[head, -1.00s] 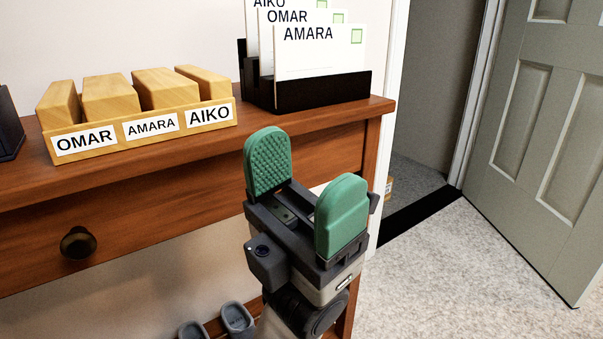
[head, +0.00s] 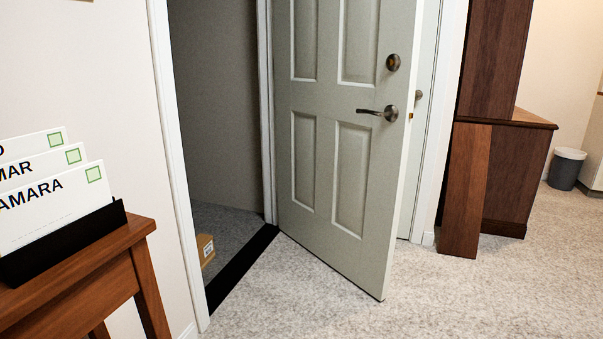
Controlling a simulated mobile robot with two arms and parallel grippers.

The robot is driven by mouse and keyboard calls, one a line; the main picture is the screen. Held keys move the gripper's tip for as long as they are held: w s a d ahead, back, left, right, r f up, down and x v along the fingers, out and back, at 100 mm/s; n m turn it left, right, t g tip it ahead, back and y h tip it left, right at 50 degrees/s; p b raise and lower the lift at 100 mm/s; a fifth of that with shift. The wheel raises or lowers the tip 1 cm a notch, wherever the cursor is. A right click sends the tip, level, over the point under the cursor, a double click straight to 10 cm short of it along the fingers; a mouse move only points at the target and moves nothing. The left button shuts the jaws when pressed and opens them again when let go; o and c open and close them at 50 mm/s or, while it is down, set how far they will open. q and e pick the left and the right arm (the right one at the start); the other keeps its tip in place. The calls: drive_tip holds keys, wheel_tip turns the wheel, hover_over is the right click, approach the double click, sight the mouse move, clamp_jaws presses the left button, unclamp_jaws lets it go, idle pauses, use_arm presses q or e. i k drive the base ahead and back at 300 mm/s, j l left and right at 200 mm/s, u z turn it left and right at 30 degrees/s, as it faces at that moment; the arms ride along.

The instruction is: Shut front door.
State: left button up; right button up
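The front door (head: 345,140) is a pale grey-green panelled door in the middle of the head view. It stands open, swung into the room, with its hinge side at the left by the frame. A lever handle (head: 380,113) and a round lock (head: 393,62) are near its free right edge. The doorway (head: 215,130) to its left is open, with a dark threshold strip (head: 240,268) on the floor. Neither of my grippers shows in the head view now.
A small cardboard box (head: 206,250) lies beyond the threshold, close to it. A wooden console table (head: 100,270) with a black card holder (head: 65,242) stands at left. A dark wooden cabinet (head: 505,185) and a bin (head: 567,168) are at right. The carpet before the door is clear.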

sight(341, 171)
drive_tip(key=i+l+u, duration=0.15)
drive_tip(key=l, duration=0.3)
drive_tip(key=i+l+u, duration=0.15)
drive_tip(key=l, duration=0.3)
drive_tip(key=i+l+u, duration=0.15)
drive_tip(key=l, duration=0.35)
drive_tip(key=i+l+u, duration=0.15)
drive_tip(key=l, duration=0.35)
drive_tip(key=i+l+u, duration=0.15)
drive_tip(key=l, duration=0.35)
drive_tip(key=i+l+u, duration=0.15)
drive_tip(key=l, duration=0.35)
